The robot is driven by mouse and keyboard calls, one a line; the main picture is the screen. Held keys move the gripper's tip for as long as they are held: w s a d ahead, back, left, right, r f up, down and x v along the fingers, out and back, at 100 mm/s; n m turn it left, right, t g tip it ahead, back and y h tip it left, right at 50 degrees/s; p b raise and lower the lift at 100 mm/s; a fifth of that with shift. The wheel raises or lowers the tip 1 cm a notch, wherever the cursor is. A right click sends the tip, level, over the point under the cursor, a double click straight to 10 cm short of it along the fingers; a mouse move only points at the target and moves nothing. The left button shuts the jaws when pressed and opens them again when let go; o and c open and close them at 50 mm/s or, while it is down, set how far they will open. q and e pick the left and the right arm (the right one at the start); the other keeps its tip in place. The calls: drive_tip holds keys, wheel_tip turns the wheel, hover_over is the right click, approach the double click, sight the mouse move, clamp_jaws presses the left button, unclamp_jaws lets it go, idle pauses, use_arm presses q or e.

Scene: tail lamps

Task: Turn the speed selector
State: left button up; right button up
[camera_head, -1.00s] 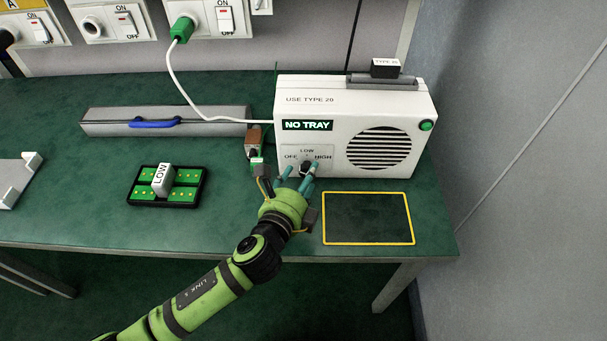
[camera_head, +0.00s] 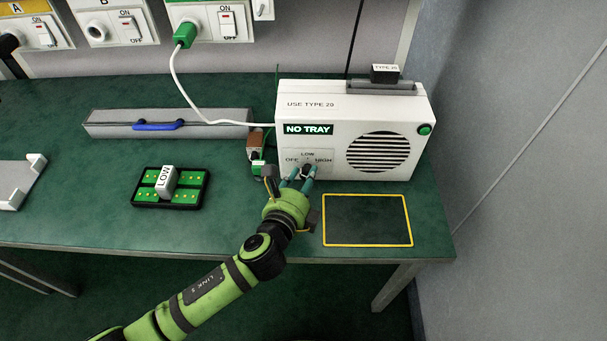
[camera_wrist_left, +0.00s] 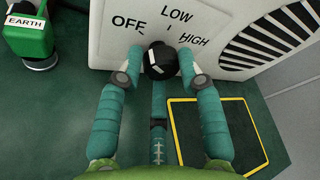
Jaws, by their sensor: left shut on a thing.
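The speed selector (camera_head: 307,170) is a small black knob low on the front of a white machine (camera_head: 335,140), among the words OFF, LOW and HIGH. The left wrist view shows the knob (camera_wrist_left: 158,60) from close by; which word it points to is hard to tell. My left gripper (camera_head: 300,179) has teal fingers and a green palm. It is shut on the knob, with fingertips at its left and right sides and another finger below it. The fingers hide part of the knob in the head view. My right gripper is not in view.
The machine's display (camera_head: 308,129) reads NO TRAY. A yellow-outlined rectangle (camera_head: 324,222) marks the table right of my gripper. A green EARTH plug (camera_wrist_left: 30,35) stands left of the knob. A white cable crosses behind.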

use_arm(q)
drive_tip(key=m+y+p, duration=0.1)
drive_tip(key=p, duration=0.3)
drive_tip(key=r+m+y+p, duration=0.1)
drive_tip(key=m+p, duration=0.1)
drive_tip(key=p, duration=0.1)
drive_tip(key=m+y+p, duration=0.1)
drive_tip(key=m+p, duration=0.1)
drive_tip(key=p, duration=0.2)
drive_tip(key=shift+d+r+g+p, duration=0.2)
drive_tip(key=shift+d+g+p, duration=0.15)
drive_tip(key=shift+d+g, duration=0.05)
drive_tip(key=shift+d+f+m+y+p, duration=0.1)
drive_tip(key=shift+f+m+y+p, duration=0.1)
drive_tip(key=shift+m+y+p, duration=0.8)
drive_tip(key=shift+m, duration=0.4)
drive_tip(key=o, duration=1.1)
drive_tip(key=shift+f, duration=0.15)
drive_tip(key=v, duration=1.2)
